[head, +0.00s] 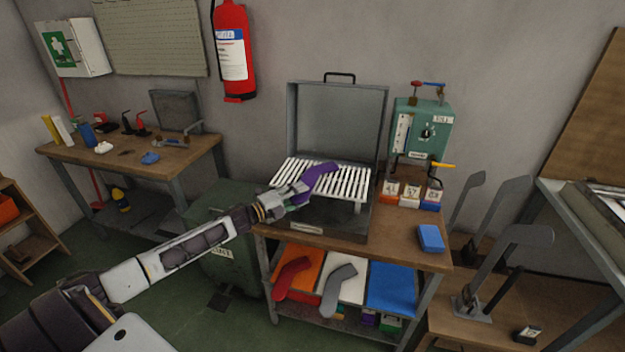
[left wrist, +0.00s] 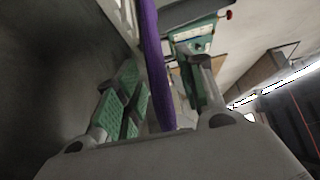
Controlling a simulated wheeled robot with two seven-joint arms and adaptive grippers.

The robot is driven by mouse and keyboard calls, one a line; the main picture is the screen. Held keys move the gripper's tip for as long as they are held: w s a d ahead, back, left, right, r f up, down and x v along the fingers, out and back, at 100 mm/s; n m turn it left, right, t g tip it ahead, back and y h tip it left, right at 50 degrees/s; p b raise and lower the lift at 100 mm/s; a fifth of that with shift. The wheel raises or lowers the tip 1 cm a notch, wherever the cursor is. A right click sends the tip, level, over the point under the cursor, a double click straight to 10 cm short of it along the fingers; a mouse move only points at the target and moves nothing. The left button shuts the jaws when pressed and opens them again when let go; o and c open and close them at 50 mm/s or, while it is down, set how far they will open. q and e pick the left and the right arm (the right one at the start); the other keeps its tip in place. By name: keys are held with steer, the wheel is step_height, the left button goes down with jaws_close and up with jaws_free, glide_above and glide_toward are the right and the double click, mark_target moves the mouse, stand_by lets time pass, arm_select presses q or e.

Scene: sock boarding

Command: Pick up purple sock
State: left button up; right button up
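The purple sock (head: 320,178) is at the slatted white rack (head: 345,184) in the open grey case on the middle bench. My left gripper (head: 298,193) reaches in from the left to the sock's near end. In the left wrist view the sock (left wrist: 155,60) runs between the two fingers of the left gripper (left wrist: 165,85), down towards the palm. The fingers stand close on both sides of it; whether they grip it is unclear. The right gripper is out of view.
A red sock (head: 291,278) and a grey sock (head: 338,290) lie on the shelf below, by orange, white and blue panels. A green control box (head: 421,129) stands behind right. A blue block (head: 430,238) lies on the bench. Grey upright boards (head: 510,245) stand right.

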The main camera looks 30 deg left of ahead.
arm_select(q)
jaws_close()
stand_by(0.3)
steer(key=shift+r, duration=0.15)
steer(key=shift+r, duration=0.6)
step_height(320, 180, up, 7)
steer(key=shift+f+p, duration=0.1)
steer(key=shift+p, duration=0.45)
steer(key=shift+r, duration=0.85)
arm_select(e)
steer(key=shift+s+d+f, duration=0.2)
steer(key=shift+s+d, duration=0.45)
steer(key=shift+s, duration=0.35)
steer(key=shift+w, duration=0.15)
